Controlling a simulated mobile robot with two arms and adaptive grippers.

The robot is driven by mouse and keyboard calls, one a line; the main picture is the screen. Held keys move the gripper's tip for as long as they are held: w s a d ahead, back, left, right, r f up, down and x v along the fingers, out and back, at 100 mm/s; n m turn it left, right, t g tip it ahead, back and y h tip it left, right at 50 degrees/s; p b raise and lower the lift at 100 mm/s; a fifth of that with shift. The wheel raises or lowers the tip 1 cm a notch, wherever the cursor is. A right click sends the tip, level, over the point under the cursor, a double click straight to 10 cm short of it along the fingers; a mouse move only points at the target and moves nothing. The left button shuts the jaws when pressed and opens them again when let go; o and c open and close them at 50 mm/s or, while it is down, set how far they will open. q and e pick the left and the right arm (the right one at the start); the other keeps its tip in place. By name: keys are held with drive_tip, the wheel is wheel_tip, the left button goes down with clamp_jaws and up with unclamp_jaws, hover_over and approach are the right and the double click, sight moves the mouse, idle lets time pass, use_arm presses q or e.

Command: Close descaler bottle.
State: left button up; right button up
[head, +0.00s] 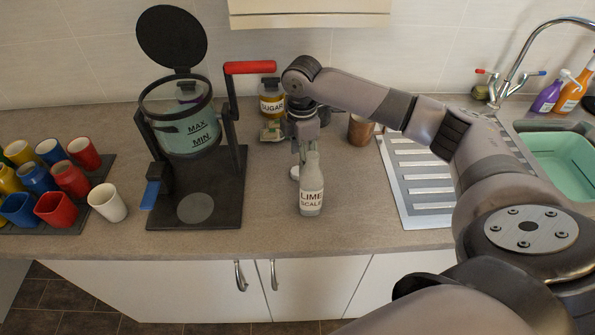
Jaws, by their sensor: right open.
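The descaler bottle (311,194), whitish-grey with a "LIME SCALE" label, stands upright near the front middle of the counter. A small white round piece (294,173), which looks like its cap, lies on the counter just left of and behind the bottle. My right gripper (304,153) points down at the bottle's neck, open, with nothing seen in it. The neck overlaps the fingers in the view, so I cannot tell whether they touch it. The bottle's mouth is hard to make out. My left gripper is not in view.
A coffee machine (199,211) with an open round lid stands left, beside a white cup (108,202) and a rack of coloured cups. A sugar jar (271,98) and copper-coloured mug (361,129) stand behind. The drainer (415,173) and sink are right.

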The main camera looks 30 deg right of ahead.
sight(297, 173)
drive_tip(key=f, duration=0.1)
drive_tip(key=f+p, duration=0.1)
drive_tip(key=f, duration=0.3)
drive_tip(key=shift+w+p, duration=0.3)
drive_tip(key=shift+c, duration=0.2)
drive_tip(key=c, duration=0.8)
drive_tip(key=shift+r, duration=0.1)
